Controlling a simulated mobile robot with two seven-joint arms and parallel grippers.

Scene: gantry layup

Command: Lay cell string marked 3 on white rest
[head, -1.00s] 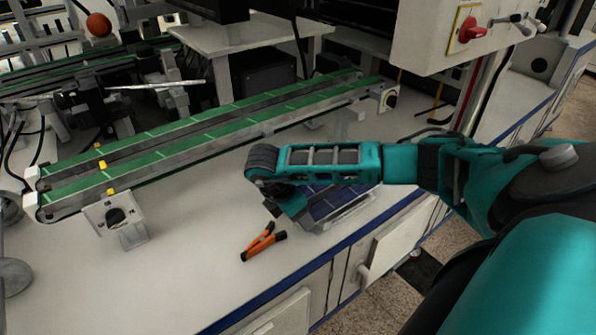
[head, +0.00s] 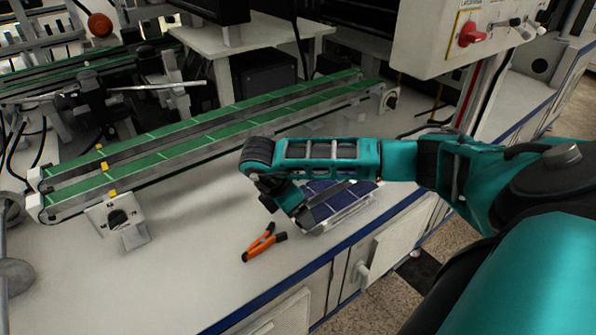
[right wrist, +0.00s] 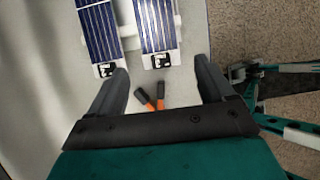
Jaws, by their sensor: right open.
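Two dark blue cell strings, a left one (right wrist: 98,25) and a right one (right wrist: 158,25), lie side by side in the right wrist view. Each has a black-and-white mark at its near end, too small to read, so I cannot tell which is marked 3. White support pieces (right wrist: 129,30) show between them. In the head view the blue strings (head: 322,206) lie on a white rest or tray (head: 350,214), partly hidden by my right arm. My right gripper (right wrist: 164,82) is open and empty, its fingers pointing toward the strings' near ends. My left gripper is out of view.
Orange-handled pliers (head: 263,243) lie on the white bench (head: 190,270) near the strings; they also show between my fingers in the wrist view (right wrist: 150,103). A green conveyor (head: 200,135) runs behind. The bench's blue front edge (head: 345,252) is close to the strings.

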